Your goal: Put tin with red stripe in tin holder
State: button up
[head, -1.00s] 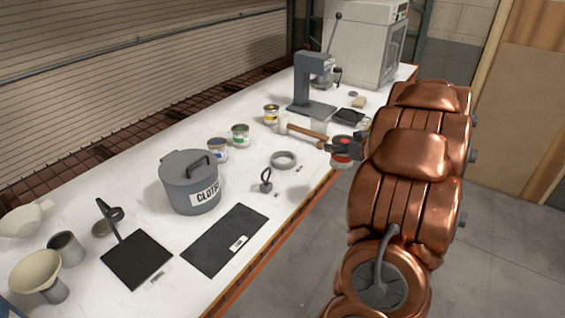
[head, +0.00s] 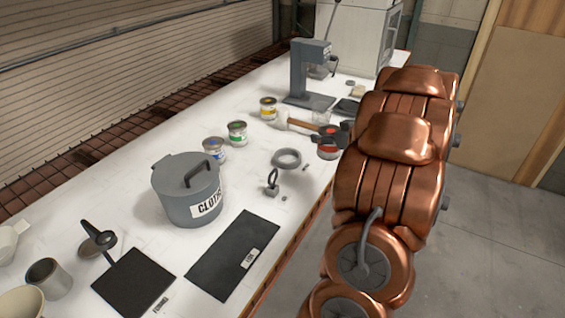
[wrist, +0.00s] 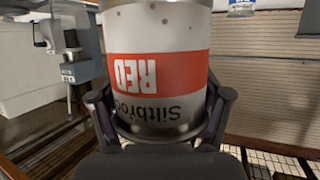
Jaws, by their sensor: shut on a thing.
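A tin with a red stripe (head: 328,152) is held in my gripper (head: 331,135) near the table's front edge. In the wrist view the red-striped tin (wrist: 155,80) fills the middle, its "RED" lettering upside down in the picture. The fingers of my gripper (wrist: 160,118) close on both its sides. A grey ring (head: 286,158), seemingly the tin holder, lies empty on the white table to the left of the held tin, apart from it. How high the tin is above the table is hard to tell.
Blue (head: 214,149), green (head: 237,132) and yellow (head: 268,108) striped tins stand behind the ring. A mallet (head: 305,125) lies near my gripper. A small weight with a loop (head: 272,184) stands in front of the ring. A grey cloths pot (head: 187,188) is further left.

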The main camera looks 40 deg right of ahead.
aim_at(320, 151)
jog(key=shift+w+f+b, duration=0.2)
jog(key=shift+f+b, duration=0.85)
jog(key=shift+f, duration=0.1)
jog(key=shift+w+f+b, duration=0.25)
jog(key=shift+f+b, duration=0.75)
jog(key=shift+f, duration=0.2)
jog(key=shift+w+f+b, duration=0.2)
jog(key=shift+f+b, duration=0.85)
jog(key=shift+f, duration=0.1)
jog(key=w+p, duration=0.1)
jog(key=w, duration=0.4)
jog(key=w+f+p, duration=0.1)
jog(key=w, duration=0.4)
jog(key=w+a+p, duration=0.1)
jog(key=w, duration=0.4)
jog(key=shift+w+f, duration=0.25)
jog(key=shift+w, duration=0.15)
jog(key=shift+f+p, duration=0.3)
jog(key=shift+f, duration=1.45)
jog(key=o, duration=1.8)
jog(key=b+v, duration=0.2)
jog(key=v, duration=1)
jog(key=shift+r, duration=0.1)
